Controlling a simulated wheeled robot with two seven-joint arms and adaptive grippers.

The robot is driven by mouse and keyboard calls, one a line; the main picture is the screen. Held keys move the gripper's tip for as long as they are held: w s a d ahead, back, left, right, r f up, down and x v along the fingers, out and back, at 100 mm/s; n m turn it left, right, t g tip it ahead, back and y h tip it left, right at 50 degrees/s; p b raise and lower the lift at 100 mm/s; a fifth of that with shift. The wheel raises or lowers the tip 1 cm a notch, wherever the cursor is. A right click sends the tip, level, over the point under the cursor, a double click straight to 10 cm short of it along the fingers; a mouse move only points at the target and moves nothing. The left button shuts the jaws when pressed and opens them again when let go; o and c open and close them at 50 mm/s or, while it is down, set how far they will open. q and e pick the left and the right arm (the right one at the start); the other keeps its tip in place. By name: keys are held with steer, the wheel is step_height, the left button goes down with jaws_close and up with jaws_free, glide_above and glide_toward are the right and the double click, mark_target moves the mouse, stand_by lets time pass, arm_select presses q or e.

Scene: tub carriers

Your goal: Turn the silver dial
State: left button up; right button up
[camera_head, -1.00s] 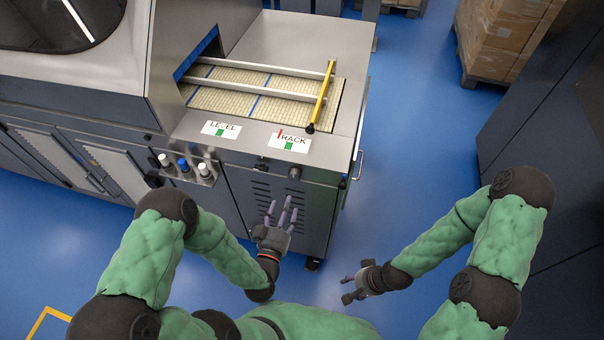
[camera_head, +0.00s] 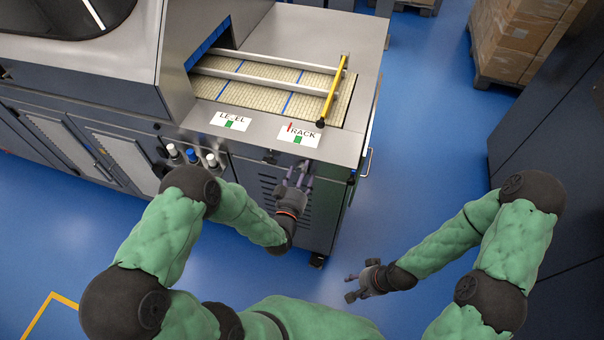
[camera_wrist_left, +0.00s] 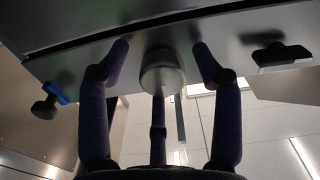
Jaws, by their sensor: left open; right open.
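The silver dial (camera_wrist_left: 162,78) is a round grey knob under the machine's overhanging edge in the left wrist view. My left gripper (camera_head: 297,172) is open in front of the machine's front panel, below the TRACK label. In the left wrist view its fingers (camera_wrist_left: 160,62) stand apart on both sides of the dial, with a third finger below. I cannot tell whether they touch it. In the head view I cannot make out the dial; the hand covers that part of the panel. My right gripper (camera_head: 362,281) is open and empty over the blue floor.
The grey machine (camera_head: 320,20) carries a conveyor belt (camera_head: 262,98) and a yellow bar (camera_head: 334,90). A dark knob (camera_wrist_left: 280,57) and a blue-collared knob (camera_wrist_left: 50,98) flank the dial. Several white and blue knobs (camera_head: 191,157) are further left. Floor at right (camera_head: 430,150) is free.

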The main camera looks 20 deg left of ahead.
arm_select(q)
steer(key=c, duration=1.1)
steer(key=shift+s+f, duration=0.1)
steer(key=shift+f+n, duration=0.1)
steer(key=shift+n, duration=0.2)
